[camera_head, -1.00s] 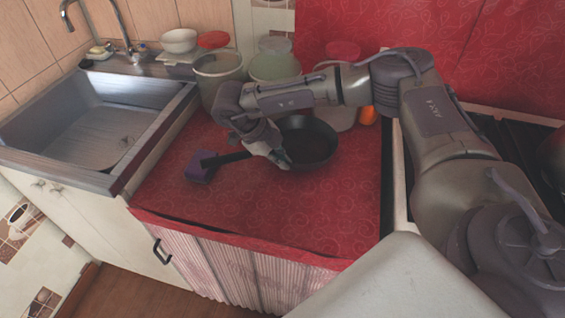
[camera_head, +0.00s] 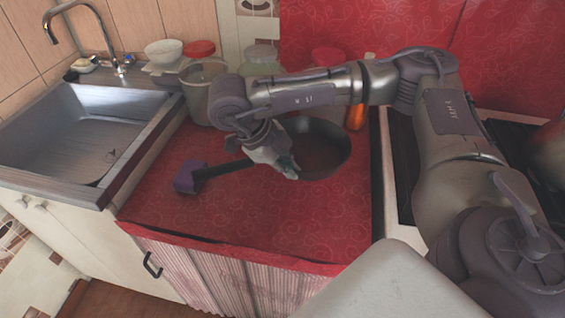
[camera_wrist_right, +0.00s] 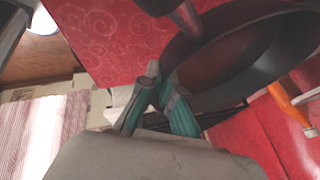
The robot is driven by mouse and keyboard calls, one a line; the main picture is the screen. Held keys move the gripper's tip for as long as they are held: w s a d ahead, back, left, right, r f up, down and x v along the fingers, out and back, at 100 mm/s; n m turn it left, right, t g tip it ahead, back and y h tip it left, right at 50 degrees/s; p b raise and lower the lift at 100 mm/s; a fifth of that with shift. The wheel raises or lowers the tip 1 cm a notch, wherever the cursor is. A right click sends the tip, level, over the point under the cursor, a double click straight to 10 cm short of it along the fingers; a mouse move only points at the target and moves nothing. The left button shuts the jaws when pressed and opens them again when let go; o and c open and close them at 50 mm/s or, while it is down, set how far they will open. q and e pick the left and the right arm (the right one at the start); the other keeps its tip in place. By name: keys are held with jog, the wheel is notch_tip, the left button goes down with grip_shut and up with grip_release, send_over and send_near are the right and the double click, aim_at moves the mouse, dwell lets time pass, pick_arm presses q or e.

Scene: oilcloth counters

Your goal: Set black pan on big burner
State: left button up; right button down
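The black pan (camera_head: 325,150) is over the red counter in the head view, with a dark handle (camera_head: 225,169) pointing left. It fills the upper right of the wrist view (camera_wrist_right: 235,60). My right gripper (camera_head: 287,168) is at the pan's left side, near the base of the handle. Its teal fingers (camera_wrist_right: 162,85) are close together at the pan's edge and appear shut on it; the exact contact is hidden. The stove (camera_head: 405,165) is at the right, largely behind my right arm; the big burner cannot be made out. My left gripper is not in view.
A purple block (camera_head: 186,178) lies by the handle's end. Jars (camera_head: 207,90) and an orange bottle (camera_head: 355,117) stand behind the pan. A sink (camera_head: 75,140) is at the left. A dark reddish pot (camera_head: 550,150) sits at the right edge. The counter's front is clear.

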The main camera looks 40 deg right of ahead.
jog(key=shift+s+a+r, duration=0.1)
jog(key=shift+s+r, duration=0.5)
jog(key=shift+s, duration=0.25)
jog(key=shift+s+a+r, duration=0.1)
jog(key=shift+s+r, duration=0.45)
jog(key=shift+s, duration=0.25)
notch_tip(320, 180, up, 7)
jog(key=p, duration=0.7)
jog(key=n+t+y, duration=0.6)
jog(key=n+y, duration=0.3)
jog(key=n, duration=2.3)
send_near(221, 174)
jog(key=shift+b+x, duration=0.45)
jog(key=shift+x, duration=2.6)
